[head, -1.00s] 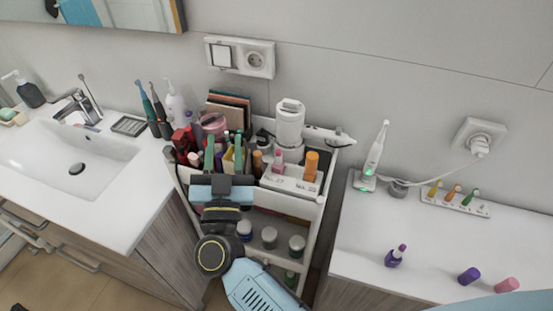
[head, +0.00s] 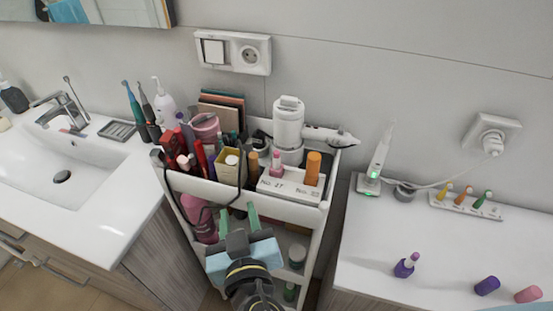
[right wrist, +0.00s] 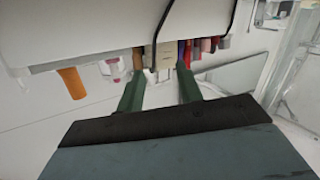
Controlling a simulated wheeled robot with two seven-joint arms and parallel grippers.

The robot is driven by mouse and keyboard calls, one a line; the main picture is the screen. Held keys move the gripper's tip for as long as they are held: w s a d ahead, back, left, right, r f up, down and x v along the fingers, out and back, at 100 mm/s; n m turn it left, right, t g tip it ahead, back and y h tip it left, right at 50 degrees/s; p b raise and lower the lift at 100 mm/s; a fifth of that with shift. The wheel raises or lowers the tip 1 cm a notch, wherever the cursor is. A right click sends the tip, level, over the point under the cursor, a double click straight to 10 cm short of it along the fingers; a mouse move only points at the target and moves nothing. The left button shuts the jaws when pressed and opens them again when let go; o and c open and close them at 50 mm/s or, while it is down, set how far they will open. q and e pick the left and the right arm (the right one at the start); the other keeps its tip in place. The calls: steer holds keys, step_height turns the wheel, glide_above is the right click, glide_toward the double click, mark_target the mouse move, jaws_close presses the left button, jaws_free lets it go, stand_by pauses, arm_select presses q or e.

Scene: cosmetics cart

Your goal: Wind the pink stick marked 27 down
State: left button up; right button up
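The pink stick (head: 276,163) stands upright in a white holder (head: 290,186), behind the label "No. 27", on the cart's top tray. Its pink tip is bare and sticks up. It also shows in the right wrist view (right wrist: 112,70), left of the fingers. My right gripper (head: 238,214) is in front of the cart, below the top tray's rim, left of and lower than the stick. Its two green fingers are apart with nothing between them, also in the right wrist view (right wrist: 159,88). My left gripper is not in view.
An orange stick (head: 313,168) stands in the same holder on the right. A yellow bin (head: 229,168) and red items are left of it, with a dark looped cable. A purple cap (head: 487,286) and pink cap (head: 528,294) are on the right counter.

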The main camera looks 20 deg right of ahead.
mark_target(276, 162)
steer(key=s+d+r+m+h, duration=0.2)
steer(key=d+r+m+h, duration=0.1)
steer(key=d+m+h, duration=0.25)
steer(key=shift+n+t+y, duration=0.25)
steer(key=shift+t, duration=0.05)
steer(key=p+x, duration=0.2)
steer(key=x, duration=0.9)
steer(key=shift+w+d+f+p, duration=0.15)
steer(key=shift+w+d+p, duration=0.05)
steer(key=shift+w+p, duration=0.15)
steer(key=shift+w+d, duration=0.2)
steer(key=shift+w, duration=0.4)
steer(key=shift+c, duration=0.5)
jaws_close()
steer(key=shift+f, duration=0.1)
